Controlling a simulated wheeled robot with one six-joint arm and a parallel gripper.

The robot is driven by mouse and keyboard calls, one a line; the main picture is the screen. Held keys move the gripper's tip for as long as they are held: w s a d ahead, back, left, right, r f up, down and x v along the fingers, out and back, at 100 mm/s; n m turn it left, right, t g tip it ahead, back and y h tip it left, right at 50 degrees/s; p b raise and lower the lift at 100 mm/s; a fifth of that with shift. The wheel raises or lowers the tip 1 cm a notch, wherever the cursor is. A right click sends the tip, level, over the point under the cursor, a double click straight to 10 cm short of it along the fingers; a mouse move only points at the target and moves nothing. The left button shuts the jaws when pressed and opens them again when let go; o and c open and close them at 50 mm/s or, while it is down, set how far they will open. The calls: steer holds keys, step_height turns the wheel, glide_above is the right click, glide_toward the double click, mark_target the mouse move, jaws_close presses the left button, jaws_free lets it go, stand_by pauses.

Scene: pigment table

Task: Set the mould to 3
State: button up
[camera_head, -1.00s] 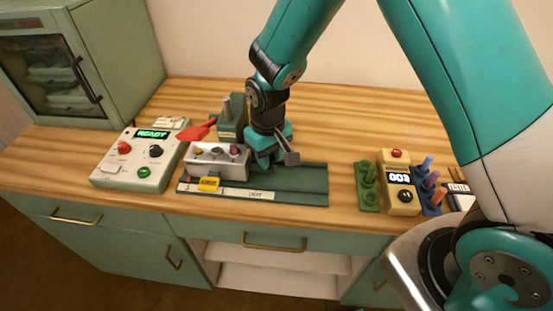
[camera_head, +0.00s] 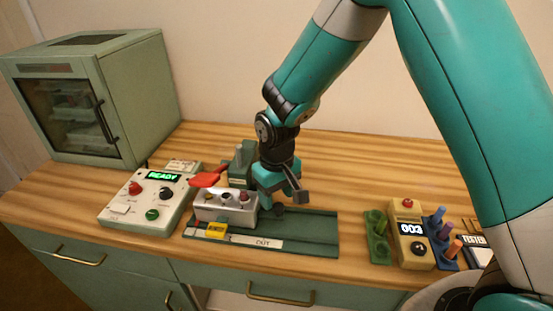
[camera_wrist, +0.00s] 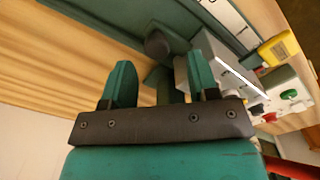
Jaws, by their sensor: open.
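The mould looks to be the grey metal block (camera_head: 225,208) with round wells on top, sitting on the left part of a green rail (camera_head: 310,232) marked OUT. A yellow tag (camera_head: 215,230) is at its front. My gripper (camera_head: 283,200) is open above the rail, just right of the block. In the wrist view my gripper (camera_wrist: 160,78) has its fingers apart, with a dark round knob (camera_wrist: 157,43) beyond them and the block (camera_wrist: 222,65) beside the right finger. Whether a finger touches the block or knob, I cannot tell. The setting on the mould is not readable.
A red lever (camera_head: 208,178) on a green stand (camera_head: 241,160) rises behind the block. A control box (camera_head: 150,200) showing READY stands left. A yellow box (camera_head: 411,235) reading 003, a green holder (camera_head: 377,238) and a blue peg rack (camera_head: 441,240) stand right. A cabinet (camera_head: 135,95) is back left.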

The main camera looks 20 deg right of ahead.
step_height(320, 180, up, 14)
steer(key=b, duration=0.1)
steer(key=shift+r, duration=0.25)
